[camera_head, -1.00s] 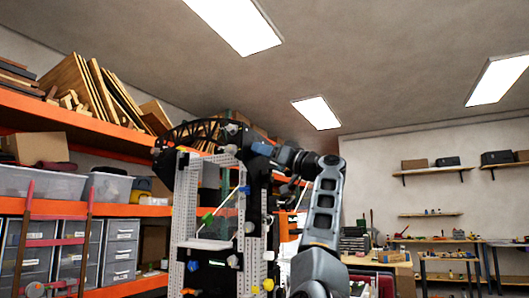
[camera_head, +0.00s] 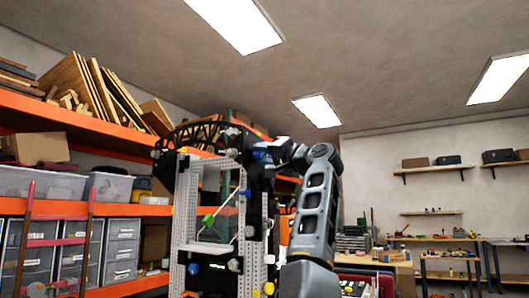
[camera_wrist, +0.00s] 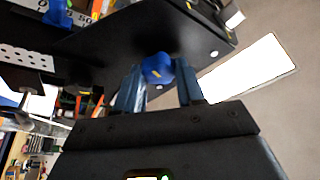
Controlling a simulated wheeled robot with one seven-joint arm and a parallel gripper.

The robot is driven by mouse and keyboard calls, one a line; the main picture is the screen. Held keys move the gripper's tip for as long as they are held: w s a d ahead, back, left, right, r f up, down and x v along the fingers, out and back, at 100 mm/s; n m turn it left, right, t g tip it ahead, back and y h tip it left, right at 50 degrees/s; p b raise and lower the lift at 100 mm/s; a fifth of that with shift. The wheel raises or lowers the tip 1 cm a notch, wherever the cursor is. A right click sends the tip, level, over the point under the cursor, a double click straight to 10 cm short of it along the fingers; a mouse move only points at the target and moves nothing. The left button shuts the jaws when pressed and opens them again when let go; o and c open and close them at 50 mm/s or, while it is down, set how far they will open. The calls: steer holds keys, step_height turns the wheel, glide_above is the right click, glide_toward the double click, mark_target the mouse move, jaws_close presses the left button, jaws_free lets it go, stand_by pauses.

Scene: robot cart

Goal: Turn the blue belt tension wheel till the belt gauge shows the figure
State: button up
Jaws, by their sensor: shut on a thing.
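The blue wheel (camera_wrist: 157,68) is a small knob with a yellow mark, in front of a dark plate (camera_wrist: 120,45) in the wrist view. My gripper (camera_wrist: 158,82) has one finger on each side of it and is shut on it. In the head view my gripper (camera_head: 264,155) is at the upper right of the machine frame (camera_head: 187,215), and the wheel is hard to make out there. A white dial face with dark figures (camera_wrist: 82,10) is cut off by the top edge of the wrist view. I cannot read its pointer or full figures.
Orange shelves (camera_head: 60,208) with bins and boards stand at the left, behind the machine. Work tables (camera_head: 435,262) stand at the back right. A black curved part (camera_head: 195,130) tops the machine. The space above and right of my arm is clear.

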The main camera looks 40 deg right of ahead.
steer(key=m+g, duration=0.1)
steer(key=m, duration=0.2)
steer(key=m+g+h, duration=0.1)
steer(key=m, duration=0.2)
steer(key=shift+r+h, duration=0.2)
steer(key=shift+h, duration=0.1)
steer(key=shift+m, duration=0.4)
steer(key=o, duration=1)
steer(key=shift+o, duration=0.2)
steer(key=s+b, duration=0.2)
steer(key=s, duration=0.5)
steer(key=shift+s+a+f+b, duration=0.15)
steer(key=shift+s+f+b, duration=0.2)
steer(key=shift+s, duration=0.05)
steer(key=shift+f, duration=0.1)
